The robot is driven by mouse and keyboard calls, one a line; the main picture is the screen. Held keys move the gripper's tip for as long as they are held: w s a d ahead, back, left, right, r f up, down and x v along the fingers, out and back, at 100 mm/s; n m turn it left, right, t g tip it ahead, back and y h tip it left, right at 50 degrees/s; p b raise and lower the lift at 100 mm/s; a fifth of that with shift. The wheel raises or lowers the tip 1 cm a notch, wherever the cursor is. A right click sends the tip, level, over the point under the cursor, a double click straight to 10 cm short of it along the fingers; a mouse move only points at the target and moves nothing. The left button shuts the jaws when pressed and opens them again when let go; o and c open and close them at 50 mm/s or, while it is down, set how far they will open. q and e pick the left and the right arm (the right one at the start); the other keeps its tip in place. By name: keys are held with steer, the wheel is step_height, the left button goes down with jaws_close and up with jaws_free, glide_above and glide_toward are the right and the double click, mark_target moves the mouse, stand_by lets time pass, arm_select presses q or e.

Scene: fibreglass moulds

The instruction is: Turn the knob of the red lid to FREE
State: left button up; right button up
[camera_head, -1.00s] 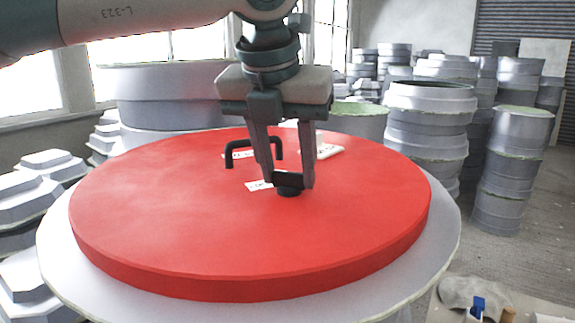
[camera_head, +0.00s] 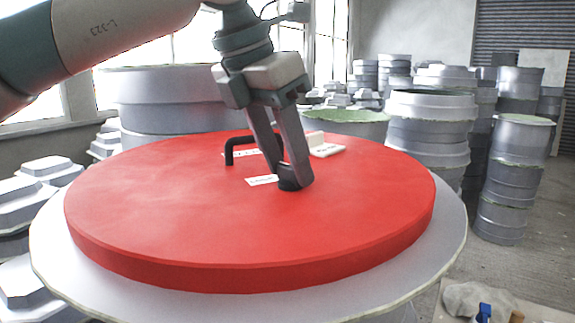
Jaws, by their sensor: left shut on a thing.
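The red lid (camera_head: 200,215) is a large round disc lying on a pale grey round mould. A small black knob (camera_head: 290,185) stands on it, right of the middle. My left gripper (camera_head: 291,180) comes down from above, tilted, and is shut on the knob; its fingers hide much of the knob. White labels (camera_head: 262,180) lie beside the knob on its left; their writing is too small to read. A black handle (camera_head: 238,148) arches up from the lid behind the knob, partly behind the fingers. My right gripper is not in view.
A white block (camera_head: 328,150) lies on the lid behind the knob. Stacked grey moulds (camera_head: 428,130) stand to the right and behind. A grey cloth and a blue item (camera_head: 484,312) lie at the lower right. The front of the lid is clear.

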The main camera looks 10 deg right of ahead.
arm_select(q)
steer(key=shift+w+r+m+g+h, duration=0.1)
steer(key=shift+m+g+h, duration=0.2)
steer(key=shift+m, duration=0.6)
steer(key=m+g+p, duration=0.1)
steer(key=m, duration=0.1)
steer(key=shift+w+r+m, duration=0.1)
steer(key=shift+m, duration=0.3)
steer(key=m+g+p, duration=0.1)
steer(key=m+p, duration=0.1)
steer(key=m, duration=0.1)
steer(key=shift+w, duration=0.1)
steer(key=shift+m+g+p, duration=0.6)
steer(key=shift+m+p, duration=0.25)
steer(key=shift+m, duration=0.55)
steer(key=shift+w, duration=0.1)
steer(key=o, duration=1)
steer(key=shift+o, duration=0.2)
